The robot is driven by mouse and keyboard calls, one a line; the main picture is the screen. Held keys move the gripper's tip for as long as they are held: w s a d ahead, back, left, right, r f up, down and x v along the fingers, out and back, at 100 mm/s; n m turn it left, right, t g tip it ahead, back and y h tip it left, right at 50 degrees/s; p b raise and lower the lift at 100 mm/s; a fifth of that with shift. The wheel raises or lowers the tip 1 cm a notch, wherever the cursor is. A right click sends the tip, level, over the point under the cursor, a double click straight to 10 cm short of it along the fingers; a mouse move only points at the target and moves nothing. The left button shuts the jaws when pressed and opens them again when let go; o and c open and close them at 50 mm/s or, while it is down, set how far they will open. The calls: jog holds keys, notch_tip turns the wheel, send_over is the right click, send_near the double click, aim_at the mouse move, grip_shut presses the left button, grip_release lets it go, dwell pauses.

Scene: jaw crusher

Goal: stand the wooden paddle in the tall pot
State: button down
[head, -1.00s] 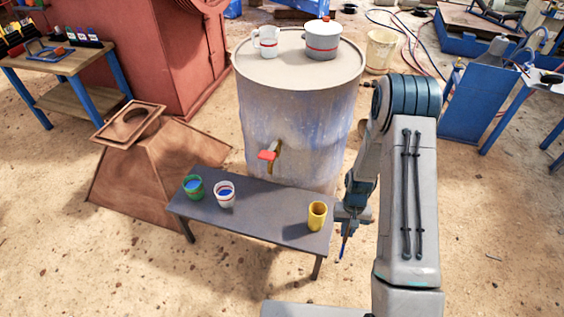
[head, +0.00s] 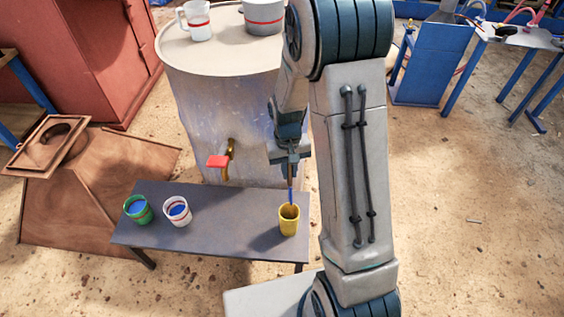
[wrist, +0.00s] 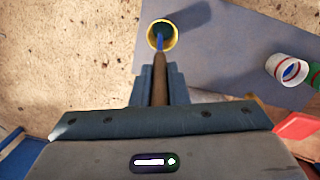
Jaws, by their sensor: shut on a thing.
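My gripper (head: 290,158) is shut on the wooden paddle, above the right end of the low grey table. The paddle (head: 291,194) hangs nearly upright with its blue end down; its brown handle (wrist: 160,72) shows between the fingers in the wrist view. The tall yellow pot (head: 289,222) stands upright near the table's right end, and its rim (wrist: 174,42) shows in the wrist view. The paddle's blue end is over the pot's mouth. I cannot tell whether its tip is inside or just above the rim.
A green cup (head: 138,210) and a white cup with red bands (head: 177,211), both with blue inside, stand left on the grey table (head: 225,240). Behind it is a large drum (head: 205,110) with a red-handled tap (head: 218,161). Sandy ground at right is open.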

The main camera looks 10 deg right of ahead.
jog(key=shift+w+d, duration=0.1)
jog(key=shift+w, duration=0.05)
jog(key=f+b, duration=0.2)
jog(key=shift+a+f, duration=0.2)
jog(key=shift+f, duration=0.2)
notch_tip(320, 180, down, 12)
jog(key=b, duration=0.9)
jog(key=shift+f, duration=0.15)
jog(key=c, duration=1.3)
grip_release()
jog(key=shift+c, duration=0.2)
notch_tip(320, 180, up, 14)
jog(key=w+p, duration=0.1)
jog(key=p, duration=0.2)
jog(key=shift+w+a+f, duration=0.15)
jog(key=shift+w+a, duration=0.05)
jog(key=shift+w, duration=0.1)
